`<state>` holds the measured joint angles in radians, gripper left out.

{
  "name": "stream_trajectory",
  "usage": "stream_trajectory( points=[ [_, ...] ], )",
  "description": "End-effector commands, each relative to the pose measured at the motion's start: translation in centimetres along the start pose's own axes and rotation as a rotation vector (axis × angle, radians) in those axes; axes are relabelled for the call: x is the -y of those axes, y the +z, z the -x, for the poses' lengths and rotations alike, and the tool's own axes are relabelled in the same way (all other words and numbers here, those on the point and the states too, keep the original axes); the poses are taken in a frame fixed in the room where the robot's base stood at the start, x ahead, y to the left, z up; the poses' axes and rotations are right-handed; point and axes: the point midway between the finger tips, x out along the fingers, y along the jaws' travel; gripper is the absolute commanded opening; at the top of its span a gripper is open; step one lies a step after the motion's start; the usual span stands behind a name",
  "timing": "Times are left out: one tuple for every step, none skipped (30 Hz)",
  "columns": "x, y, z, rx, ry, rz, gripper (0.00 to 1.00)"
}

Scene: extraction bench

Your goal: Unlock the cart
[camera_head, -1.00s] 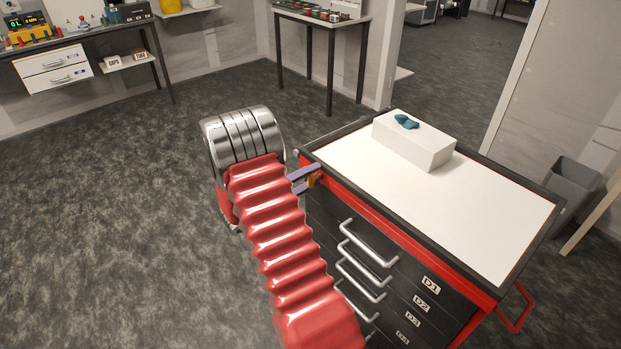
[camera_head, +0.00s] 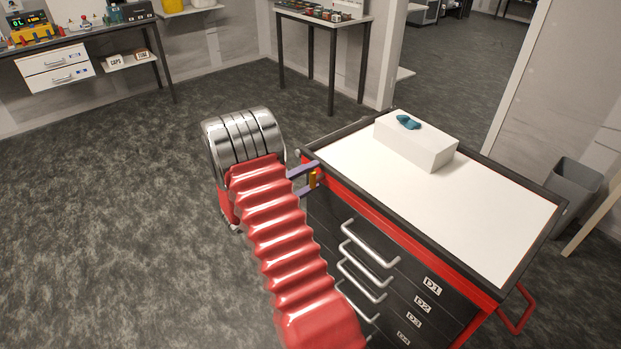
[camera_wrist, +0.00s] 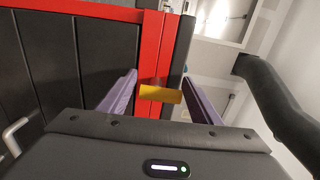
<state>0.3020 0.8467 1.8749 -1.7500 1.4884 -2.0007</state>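The cart (camera_head: 375,235) is a black drawer cabinet with a red frame and a white top, right of my arm in the head view. A small yellow latch-like piece (camera_head: 313,179) sits at its near left upper corner. In the wrist view the yellow piece (camera_wrist: 160,94) lies across the red frame post (camera_wrist: 150,75). My gripper (camera_head: 310,179) has two purple fingers, one on each side of the yellow piece. In the wrist view my gripper (camera_wrist: 160,80) looks open, with a gap inside each finger. Contact with the piece cannot be made out.
A white box (camera_head: 415,143) with a teal item (camera_head: 408,122) on it stands on the cart top. Drawer handles (camera_head: 370,243) stick out of the cart front. A grey bin (camera_head: 573,185) stands at right. The floor at left is clear.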

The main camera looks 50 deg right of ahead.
Motion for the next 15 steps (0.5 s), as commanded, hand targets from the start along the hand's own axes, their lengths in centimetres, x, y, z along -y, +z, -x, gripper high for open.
stream_trajectory(
  points=[
    [0.03, -0.04, -0.03, -0.001, 0.0, 0.0, 0.62],
    [0.04, -0.06, -0.04, -0.002, -0.001, -0.001, 0.64],
    [0.06, -0.08, -0.05, -0.002, -0.001, -0.001, 0.66],
    [0.06, -0.09, -0.05, -0.003, -0.001, -0.001, 0.66],
    [0.07, -0.1, -0.06, -0.003, -0.001, -0.001, 0.66],
    [0.08, -0.11, -0.07, -0.004, -0.001, -0.001, 0.66],
    [0.09, -0.12, -0.07, -0.004, -0.001, -0.001, 0.66],
    [0.1, -0.13, -0.08, -0.004, -0.002, -0.001, 0.66],
    [0.1, -0.14, -0.07, -0.004, -0.002, -0.002, 0.66],
    [0.1, -0.14, -0.05, -0.005, -0.002, -0.002, 0.66],
    [0.11, -0.14, 0.0, -0.005, -0.002, -0.002, 0.66],
    [0.11, -0.13, 0.11, -0.004, -0.002, -0.002, 0.66],
    [0.11, -0.12, 0.24, -0.004, -0.002, -0.002, 0.66],
    [0.11, -0.12, 0.4, -0.004, -0.002, -0.002, 0.66],
    [0.11, -0.1, 0.67, -0.004, -0.002, -0.002, 0.66]
  ],
)
